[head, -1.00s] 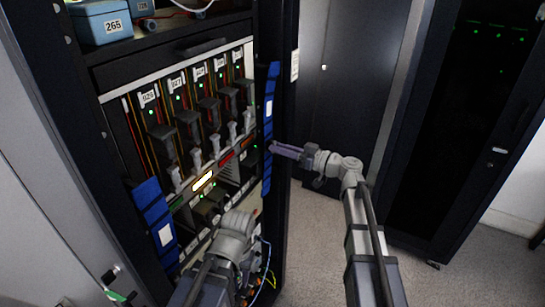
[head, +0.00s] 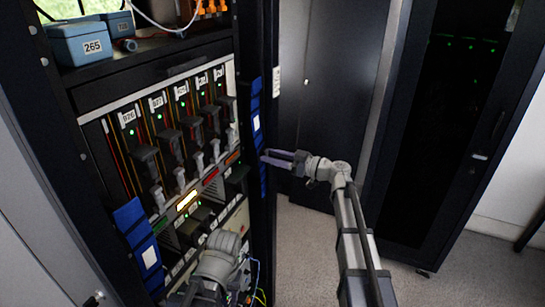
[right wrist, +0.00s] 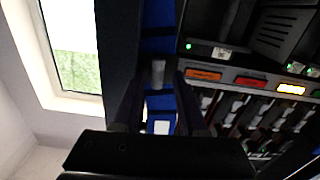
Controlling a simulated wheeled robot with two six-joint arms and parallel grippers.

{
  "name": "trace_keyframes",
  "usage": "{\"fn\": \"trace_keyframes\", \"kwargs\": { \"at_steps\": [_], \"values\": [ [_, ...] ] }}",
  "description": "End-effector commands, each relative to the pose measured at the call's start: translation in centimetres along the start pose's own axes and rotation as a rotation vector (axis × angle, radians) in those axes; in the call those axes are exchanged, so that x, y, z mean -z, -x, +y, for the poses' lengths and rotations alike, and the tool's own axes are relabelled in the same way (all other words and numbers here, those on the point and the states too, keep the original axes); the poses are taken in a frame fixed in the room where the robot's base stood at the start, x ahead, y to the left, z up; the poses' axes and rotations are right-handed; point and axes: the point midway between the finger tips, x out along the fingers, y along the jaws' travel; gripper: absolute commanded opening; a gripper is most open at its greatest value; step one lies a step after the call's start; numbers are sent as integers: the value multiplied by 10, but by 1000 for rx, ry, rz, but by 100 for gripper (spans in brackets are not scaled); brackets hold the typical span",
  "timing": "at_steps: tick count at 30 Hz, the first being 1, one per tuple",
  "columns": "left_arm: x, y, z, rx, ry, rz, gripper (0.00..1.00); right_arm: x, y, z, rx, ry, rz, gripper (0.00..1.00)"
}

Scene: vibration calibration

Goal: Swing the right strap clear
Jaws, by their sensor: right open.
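The right strap (head: 256,122), blue with a white label, hangs upright along the right post of the open rack. It also runs down the middle of the right wrist view (right wrist: 158,40), with a grey piece on it. My right gripper (head: 265,156) is open at the strap's lower part, its fingers pointing left. In the right wrist view its dark fingers (right wrist: 160,100) stand on either side of the strap; I cannot tell whether they touch it. The left strap (head: 134,222), also blue, hangs at the rack's left post. My left arm shows at the bottom; its fingertips are not clear.
The rack holds several numbered modules (head: 160,145) with grey handles and green lights. A blue box marked 265 (head: 88,45) stands on the top shelf. A dark cabinet (head: 440,150) stands at the right. The floor (head: 300,245) between is clear.

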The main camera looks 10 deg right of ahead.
Motion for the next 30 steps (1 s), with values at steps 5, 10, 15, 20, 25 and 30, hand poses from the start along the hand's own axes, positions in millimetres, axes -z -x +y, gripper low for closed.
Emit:
{"fn": "trace_keyframes", "kwargs": {
  "at_steps": [5, 10, 15, 20, 25, 30],
  "values": [
    [0, 0, 0, 0, 0, 0, 50, 1, 0, 2, -5, -3, 2, 50],
    [0, 0, 0, 0, 0, 0, 50, 2, 0, -13, -4, -50, 2, 50],
    [0, 3, 0, 0, 0, 0, 50, 6, 1, -44, -3, -172, 2, 50],
    [-1, 10, -1, 0, 0, 0, 50, 15, 1, -74, -2, -304, 2, 50],
    [-1, 21, -2, 0, 0, 0, 50, 28, 1, -104, -1, -442, 2, 50],
    [-1, 22, -2, 0, 0, 0, 50, 29, 22, -111, -8, -501, 3, 50]
  ]
}}
